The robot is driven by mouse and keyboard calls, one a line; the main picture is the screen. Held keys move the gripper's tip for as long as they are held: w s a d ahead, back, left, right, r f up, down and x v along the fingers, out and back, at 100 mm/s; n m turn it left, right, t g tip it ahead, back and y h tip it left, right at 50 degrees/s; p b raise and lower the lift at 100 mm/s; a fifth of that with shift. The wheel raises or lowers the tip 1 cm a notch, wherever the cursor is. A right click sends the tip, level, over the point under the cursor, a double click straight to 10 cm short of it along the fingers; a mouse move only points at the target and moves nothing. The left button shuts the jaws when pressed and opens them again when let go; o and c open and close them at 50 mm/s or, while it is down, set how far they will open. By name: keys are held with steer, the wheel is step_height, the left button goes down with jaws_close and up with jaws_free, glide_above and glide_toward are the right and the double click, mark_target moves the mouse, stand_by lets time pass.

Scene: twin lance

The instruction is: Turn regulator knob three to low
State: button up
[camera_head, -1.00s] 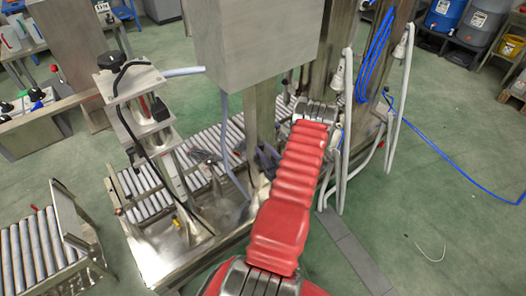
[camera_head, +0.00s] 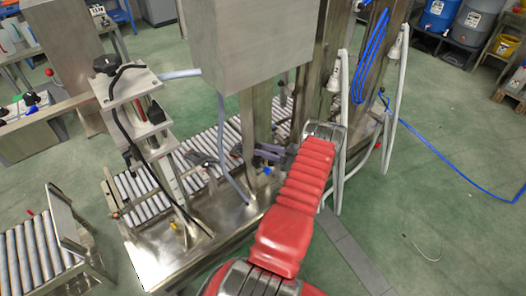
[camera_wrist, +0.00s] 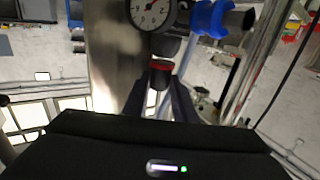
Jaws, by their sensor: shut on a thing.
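In the wrist view, a dark regulator knob with a red ring (camera_wrist: 160,68) hangs below a round white pressure gauge (camera_wrist: 150,12). My gripper (camera_wrist: 159,98) has its two dark fingers on either side of the knob's lower part and is shut on it. The fingers hide part of the knob, and no low marking or number is readable. In the head view, my gripper (camera_head: 258,154) reaches left from the end of my red-sleeved arm, beside the steel column under a large steel box (camera_head: 245,45). The knob is too small to make out there.
A blue valve handle (camera_wrist: 209,18) sits close to the right of the gauge. A grey hose (camera_head: 228,165) hangs just left of my gripper. A roller conveyor (camera_head: 150,190) runs behind, and white pipe frames (camera_head: 342,130) stand on the right. Green floor is open at the right.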

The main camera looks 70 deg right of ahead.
steer(key=shift+w+d+n+y, duration=0.15)
steer(key=shift+n+y, duration=0.3)
steer(key=shift+y, duration=0.25)
steer(key=shift+d+n+y, duration=0.1)
steer(key=shift+n+y, duration=0.35)
steer(key=shift+y, duration=0.25)
steer(key=shift+n+g+y, duration=0.3)
steer(key=shift+y, duration=0.1)
steer(key=o, duration=0.8)
steer(key=shift+c, duration=0.2)
steer(key=shift+o, duration=1.4)
steer(key=shift+d, duration=0.1)
steer(key=shift+r+m+h, duration=0.1)
steer(key=shift+m+h, duration=0.9)
steer(key=shift+h, duration=0.5)
steer(key=shift+a+m+h, duration=0.3)
steer(key=shift+h, duration=0.2)
